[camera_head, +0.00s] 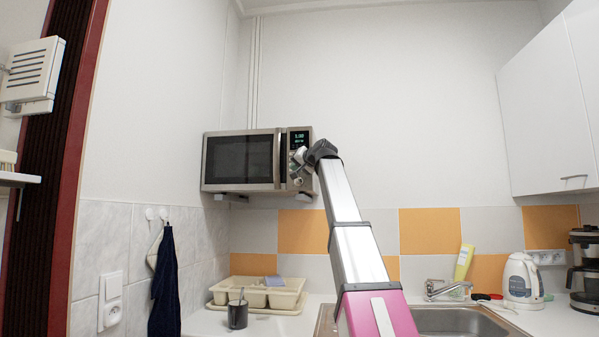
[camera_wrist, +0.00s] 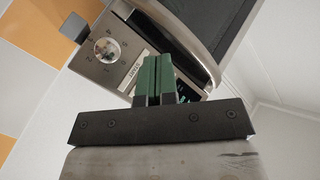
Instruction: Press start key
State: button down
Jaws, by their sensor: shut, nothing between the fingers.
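A silver microwave (camera_head: 240,160) with a dark door window is mounted on the wall. Its control panel, with a lit green display (camera_head: 299,138), is at its right side. A round knob (camera_wrist: 107,50) and a pale labelled strip (camera_wrist: 137,70) show left of the fingers. The fingers hide part of the panel, and I cannot tell whether they touch it. I cannot make out the start key.
The microwave's door handle (camera_wrist: 205,65) curves close to the right of my fingers. Below are a dish rack (camera_head: 258,295), a dark mug (camera_head: 237,314) and a sink (camera_head: 450,321). A white cupboard (camera_head: 550,105) hangs at the right. The wall between is clear.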

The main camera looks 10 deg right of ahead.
jog(key=w+d, duration=0.2)
jog(key=w, duration=0.6)
jog(key=shift+w+d, duration=0.15)
jog(key=shift+d, duration=0.2)
jog(key=shift+w, duration=0.1)
dwell(1.7)
jog(key=shift+w+d, duration=0.15)
jog(key=shift+w, duration=0.15)
